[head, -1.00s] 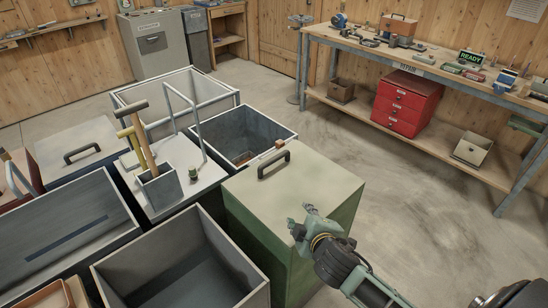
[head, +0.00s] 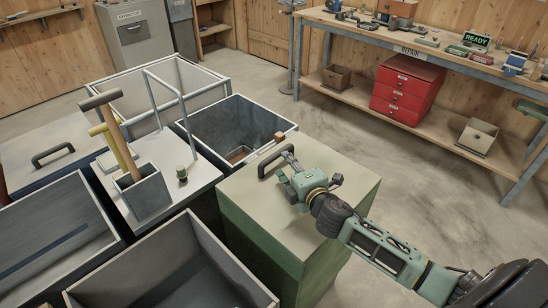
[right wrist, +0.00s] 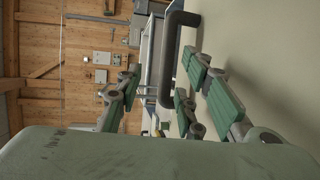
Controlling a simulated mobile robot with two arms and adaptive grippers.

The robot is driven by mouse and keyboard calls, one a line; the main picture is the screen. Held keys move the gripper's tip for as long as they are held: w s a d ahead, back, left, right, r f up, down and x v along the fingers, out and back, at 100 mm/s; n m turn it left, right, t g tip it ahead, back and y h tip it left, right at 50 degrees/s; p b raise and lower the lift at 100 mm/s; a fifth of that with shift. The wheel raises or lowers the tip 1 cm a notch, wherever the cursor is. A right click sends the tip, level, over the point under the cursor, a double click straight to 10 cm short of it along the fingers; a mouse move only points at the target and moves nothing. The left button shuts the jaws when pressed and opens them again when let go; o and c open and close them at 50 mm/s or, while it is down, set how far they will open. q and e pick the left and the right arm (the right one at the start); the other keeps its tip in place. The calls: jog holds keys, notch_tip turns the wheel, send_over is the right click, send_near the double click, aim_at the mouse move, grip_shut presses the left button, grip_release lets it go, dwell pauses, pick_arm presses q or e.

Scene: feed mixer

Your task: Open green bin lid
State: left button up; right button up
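The green bin (head: 330,275) has a pale flat lid (head: 250,205), which is closed. A dark bar handle (head: 264,164) stands near the lid's far left edge. My right gripper (head: 285,171) is just above the lid beside the handle, its fingers pointing toward it. In the right wrist view the dark handle (right wrist: 172,60) appears between the two spread green-padded fingers of my right gripper (right wrist: 163,75). The fingers are open, and I see no grip on the handle. My left gripper is not in view.
Open grey bins (head: 215,120) stand left of and behind the green bin. A box of tools (head: 148,195) with upright handles sits on a nearby lid. A workbench (head: 440,60) with a red drawer cabinet (head: 405,92) stands at the back right. Open floor lies between.

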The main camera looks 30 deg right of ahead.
aim_at(277, 155)
jog(key=shift+w+d+f+b, duration=0.1)
jog(key=shift+w+f+b, duration=0.25)
jog(key=shift+w+f, duration=0.5)
jog(key=shift+w, duration=0.65)
jog(key=shift+x, duration=3)
jog(key=shift+f, duration=0.1)
grip_shut()
